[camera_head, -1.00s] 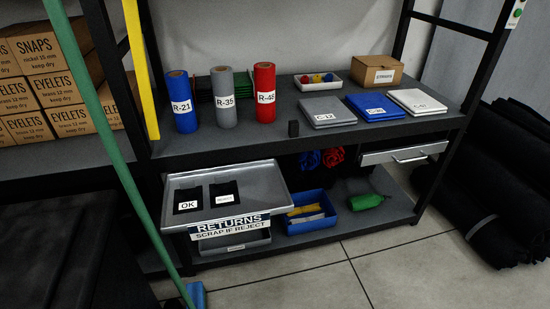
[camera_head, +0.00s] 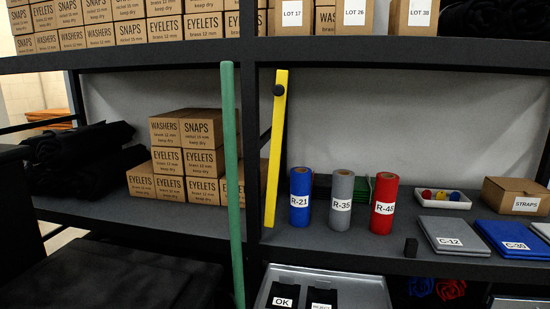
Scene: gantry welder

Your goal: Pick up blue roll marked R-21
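The blue roll marked R-21 (camera_head: 300,198) stands upright on the middle shelf, just right of the yellow bar. A grey roll marked R-35 (camera_head: 341,201) and a red roll marked R-45 (camera_head: 383,204) stand in a row to its right, with small gaps between them. The blue roll's front is unobstructed in the head view. Neither of my grippers is in view.
A yellow bar (camera_head: 275,150) and a green pole (camera_head: 232,180) stand left of the rolls. Cartons (camera_head: 186,160) are stacked further left. A white tray of balls (camera_head: 440,198), a STRAPS box (camera_head: 514,197) and flat packs (camera_head: 453,234) lie right. A grey tray (camera_head: 372,288) is below.

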